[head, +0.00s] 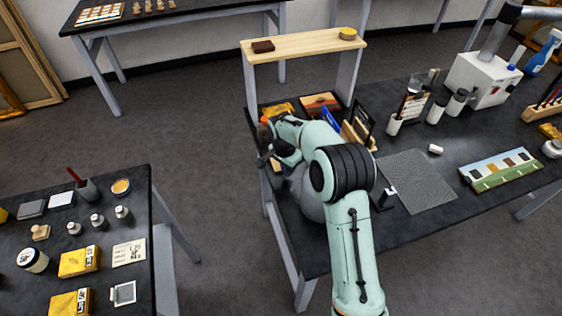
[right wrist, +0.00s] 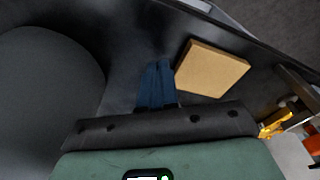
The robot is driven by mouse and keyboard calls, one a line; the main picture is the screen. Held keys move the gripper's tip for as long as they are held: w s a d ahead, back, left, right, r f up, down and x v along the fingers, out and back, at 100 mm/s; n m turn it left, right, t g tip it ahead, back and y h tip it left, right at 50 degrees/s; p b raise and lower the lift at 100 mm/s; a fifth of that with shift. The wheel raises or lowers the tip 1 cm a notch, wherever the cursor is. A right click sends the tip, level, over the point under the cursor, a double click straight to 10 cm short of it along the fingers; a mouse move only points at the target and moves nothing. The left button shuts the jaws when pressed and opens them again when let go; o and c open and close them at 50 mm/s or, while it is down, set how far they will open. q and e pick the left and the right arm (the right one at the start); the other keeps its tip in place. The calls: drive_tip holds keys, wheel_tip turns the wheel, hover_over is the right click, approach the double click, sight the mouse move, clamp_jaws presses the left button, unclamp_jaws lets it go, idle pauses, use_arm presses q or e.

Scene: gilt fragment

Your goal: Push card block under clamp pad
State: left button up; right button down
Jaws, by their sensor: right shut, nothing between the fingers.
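The card block (right wrist: 212,68) is a flat tan block lying on the dark bench top in the right wrist view. A small tan part of it (head: 276,165) shows beside my gripper in the head view. My right gripper (right wrist: 160,66) is shut and empty, its blue fingertips close to the left side of the block. I cannot tell whether they touch. In the head view the right gripper (head: 265,160) is at the bench's left edge, partly hidden by my arm. An orange part (right wrist: 313,144), perhaps of the clamp, shows at the right of the wrist view. The clamp pad is not clearly visible.
A large grey rounded object (right wrist: 45,95) stands left of my fingers. A wooden shelf (head: 300,45) rises behind the bench. A grey mat (head: 417,180), jars and a white machine (head: 482,80) are to the right. Another table (head: 140,215) stands left across a floor gap.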

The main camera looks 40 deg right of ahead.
use_arm(q)
drive_tip(key=shift+s+f+b, duration=0.35)
drive_tip(key=shift+s+f, duration=0.1)
drive_tip(key=shift+f, duration=0.05)
use_arm(e)
drive_tip(key=shift+f, duration=1.15)
use_arm(q)
drive_tip(key=shift+w+r, duration=0.1)
use_arm(e)
drive_tip(key=shift+r, duration=0.15)
drive_tip(key=shift+s, duration=0.1)
drive_tip(key=shift+s+a, duration=0.1)
drive_tip(key=shift+s, duration=0.2)
drive_tip(key=shift+w+r+p, duration=0.1)
drive_tip(key=shift+r+p, duration=0.45)
drive_tip(key=shift+r, duration=1.25)
use_arm(q)
drive_tip(key=w+r+p, duration=0.2)
drive_tip(key=w+r, duration=0.1)
drive_tip(key=w, duration=0.1)
drive_tip(key=shift+r, duration=0.4)
use_arm(e)
wheel_tip(320, 180, up, 5)
drive_tip(key=shift+r, duration=0.15)
use_arm(q)
drive_tip(key=shift+s, duration=0.1)
